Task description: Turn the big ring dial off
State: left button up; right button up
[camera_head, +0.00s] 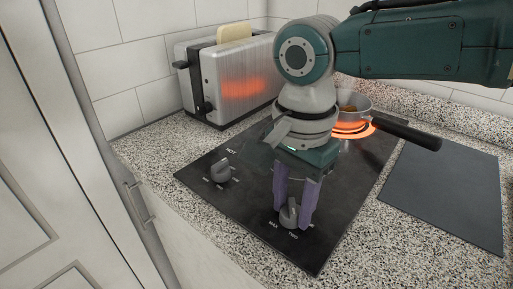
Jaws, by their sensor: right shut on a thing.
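My right gripper (296,203) points down at the front of a black cooktop (240,219), with its two purple fingers on either side of a grey dial (289,216). It is shut on that dial, which the fingers partly hide. A second grey dial (220,171) stands to the left on the same cooktop, untouched. A ring (352,129) at the back of the cooktop glows orange under a pan (354,103). My left gripper is not in view.
A toaster (228,78) with bread (234,33) stands behind the cooktop. The pan's dark handle (408,134) reaches right, over toward a dark flat board (447,196). A white cabinet (50,180) is at the left. Speckled counter is clear at the front right.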

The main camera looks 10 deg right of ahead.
grip_shut()
